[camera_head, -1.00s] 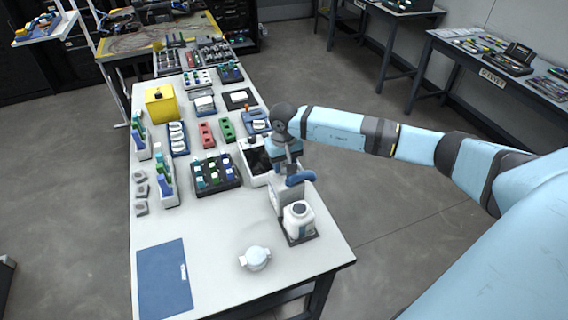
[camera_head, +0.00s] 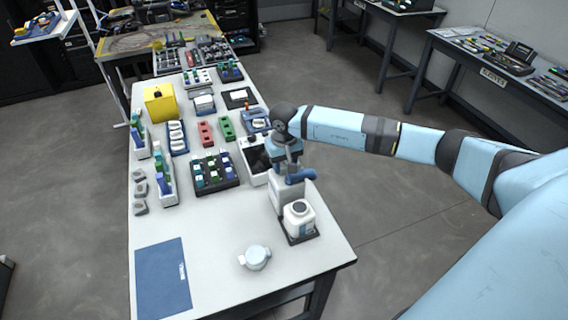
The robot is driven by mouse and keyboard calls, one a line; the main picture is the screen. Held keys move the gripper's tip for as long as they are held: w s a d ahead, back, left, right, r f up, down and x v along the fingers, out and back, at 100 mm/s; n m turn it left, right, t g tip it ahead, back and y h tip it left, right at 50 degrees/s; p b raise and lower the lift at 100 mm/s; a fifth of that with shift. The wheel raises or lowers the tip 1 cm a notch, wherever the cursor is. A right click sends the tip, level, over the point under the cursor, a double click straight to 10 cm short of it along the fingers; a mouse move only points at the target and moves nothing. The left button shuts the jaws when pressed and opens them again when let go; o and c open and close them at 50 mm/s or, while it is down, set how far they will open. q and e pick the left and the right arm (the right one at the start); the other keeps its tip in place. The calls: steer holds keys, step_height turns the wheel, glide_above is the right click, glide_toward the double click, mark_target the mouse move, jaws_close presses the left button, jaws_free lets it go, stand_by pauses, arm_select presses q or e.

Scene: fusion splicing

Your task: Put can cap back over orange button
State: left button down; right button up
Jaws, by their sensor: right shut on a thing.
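My right gripper (camera_head: 291,165) points down above the near right part of the table. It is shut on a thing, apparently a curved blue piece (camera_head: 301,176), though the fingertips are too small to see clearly. Just below stand a white block (camera_head: 284,193) and a white can (camera_head: 299,221) with a dark round top, on a dark base. A small orange part (camera_head: 247,105) shows on a blue holder (camera_head: 256,119) farther back; I cannot tell whether it is the button. A pale round container (camera_head: 257,258) lies near the front edge. My left gripper is out of view.
A dark rack with several vials (camera_head: 214,174) and a white bin with dark contents (camera_head: 252,160) stand left of the gripper. A blue mat (camera_head: 162,279) lies at front left.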

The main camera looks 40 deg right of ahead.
stand_by(0.3)
steer(key=o, duration=0.9)
steer(key=shift+o, duration=0.2)
steer(key=shift+r+p, duration=0.85)
steer(key=shift+r, duration=2.1)
